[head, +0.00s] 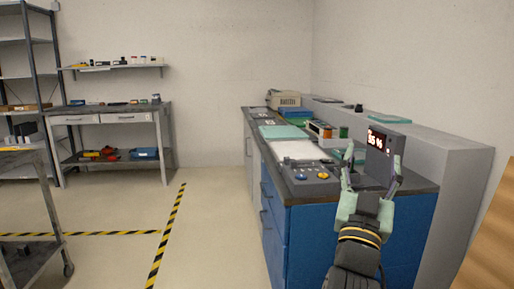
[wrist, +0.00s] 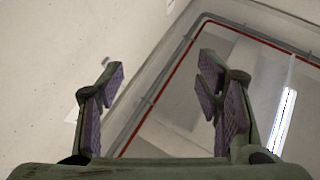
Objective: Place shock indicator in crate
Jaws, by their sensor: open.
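My gripper (head: 371,181) is raised at the right end of the blue counter in the head view, fingers pointing up and spread. In the wrist view my gripper (wrist: 162,75) is open, with only wall and ceiling between its fingers. I cannot pick out the shock indicator for certain. A dark box with red lit digits (head: 379,150) shows behind the fingers, partly covered by them. I cannot tell which thing is the crate; a blue container (head: 296,112) stands towards the counter's far end, and a blue bin (head: 145,153) sits on the left workbench's lower shelf.
The counter (head: 325,190) also holds a white panel, a control box with knobs (head: 310,177), small boxes and teal items. A grey ledge (head: 440,150) runs behind it. A cart (head: 30,225) stands at the left. The floor (head: 210,225) between is clear, with striped tape.

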